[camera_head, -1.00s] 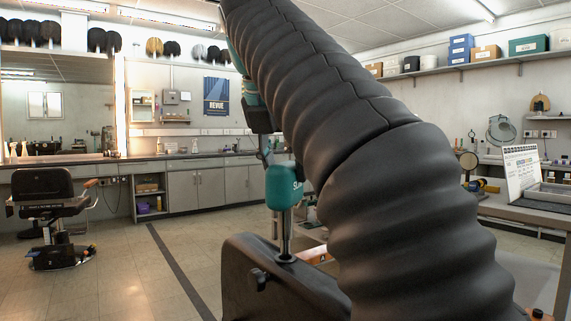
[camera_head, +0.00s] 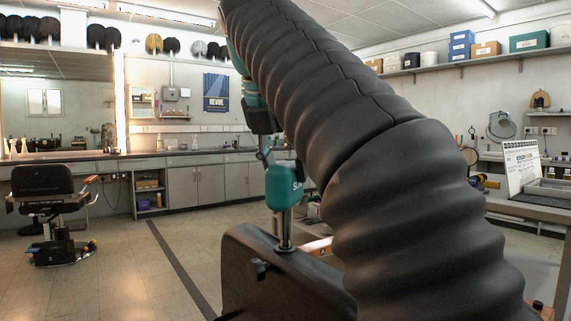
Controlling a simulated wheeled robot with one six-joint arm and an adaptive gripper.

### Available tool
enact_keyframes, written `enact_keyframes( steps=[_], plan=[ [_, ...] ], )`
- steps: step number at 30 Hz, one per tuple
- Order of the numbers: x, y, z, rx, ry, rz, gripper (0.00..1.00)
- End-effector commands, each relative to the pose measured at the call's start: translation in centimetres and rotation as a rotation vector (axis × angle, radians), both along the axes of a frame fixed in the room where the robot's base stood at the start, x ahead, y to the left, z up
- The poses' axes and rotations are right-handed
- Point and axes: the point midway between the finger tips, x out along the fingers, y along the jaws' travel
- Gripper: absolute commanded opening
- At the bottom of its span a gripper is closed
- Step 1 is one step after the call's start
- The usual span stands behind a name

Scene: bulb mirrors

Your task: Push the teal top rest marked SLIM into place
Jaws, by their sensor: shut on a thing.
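The teal top rest (camera_head: 284,187) stands upright on a metal post (camera_head: 283,230). The fingertips are small and partly hidden behind my dark ribbed arm.
A black salon chair (camera_head: 48,200) stands at the left on open tiled floor. A grey counter (camera_head: 190,185) runs along the back wall. A worktable (camera_head: 530,206) with a calendar (camera_head: 522,170) and a round mirror (camera_head: 469,156) is at the right.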

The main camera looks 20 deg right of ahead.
Motion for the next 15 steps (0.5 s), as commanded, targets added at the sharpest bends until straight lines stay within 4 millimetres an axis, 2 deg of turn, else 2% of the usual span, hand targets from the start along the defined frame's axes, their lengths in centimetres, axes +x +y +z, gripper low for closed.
enact_keyframes(
  steps=[15],
  plan=[
    [0.00, 0.00, -0.94, -0.001, -0.001, 0.000, 0.07]
  ],
)
